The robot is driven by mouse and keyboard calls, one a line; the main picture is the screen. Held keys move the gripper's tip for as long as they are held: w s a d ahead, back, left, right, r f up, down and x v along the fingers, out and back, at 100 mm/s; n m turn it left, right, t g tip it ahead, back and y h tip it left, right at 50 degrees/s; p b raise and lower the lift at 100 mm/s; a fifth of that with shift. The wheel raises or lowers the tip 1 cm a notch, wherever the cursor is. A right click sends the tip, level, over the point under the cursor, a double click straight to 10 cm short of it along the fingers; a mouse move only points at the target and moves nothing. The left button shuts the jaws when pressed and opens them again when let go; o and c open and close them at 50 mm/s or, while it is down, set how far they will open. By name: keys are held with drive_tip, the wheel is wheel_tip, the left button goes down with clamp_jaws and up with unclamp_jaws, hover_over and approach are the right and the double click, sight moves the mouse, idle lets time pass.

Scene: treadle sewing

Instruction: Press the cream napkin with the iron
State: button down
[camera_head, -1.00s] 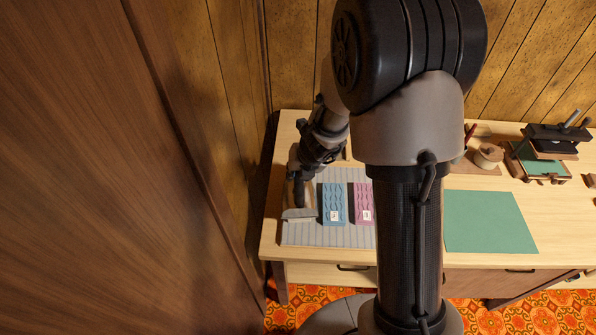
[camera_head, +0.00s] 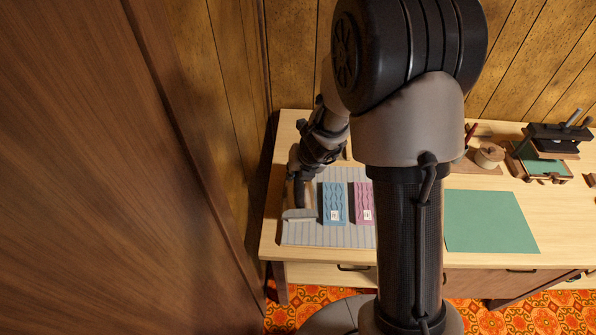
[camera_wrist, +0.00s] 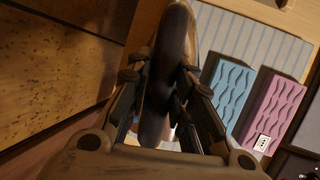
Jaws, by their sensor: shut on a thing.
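The iron (camera_head: 299,214) is at the left end of the grey striped pad (camera_head: 345,238), its pale metal part low on the pad. My gripper (camera_head: 299,176) is shut on the iron's dark handle, which runs between the two fingers in the wrist view (camera_wrist: 160,75). I cannot make out the cream napkin; the iron and gripper cover that part of the pad. Whether the iron's sole touches anything is hidden.
A blue wavy-patterned block (camera_head: 333,203) and a pink one (camera_head: 364,202) lie on the pad right of the iron. A green mat (camera_head: 490,221) lies farther right. A wooden spool (camera_head: 489,155) and a small press (camera_head: 548,155) stand behind. A wooden panel (camera_head: 120,180) is close on the left.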

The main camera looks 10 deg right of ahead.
drive_tip(key=shift+f+b, duration=0.3)
drive_tip(key=shift+s+f, duration=0.2)
drive_tip(key=shift+f, duration=0.05)
idle(2.5)
idle(2.0)
drive_tip(key=r+p, duration=0.8)
drive_tip(key=shift+w+r, duration=0.25)
drive_tip(key=shift+f, duration=0.1)
idle(0.6)
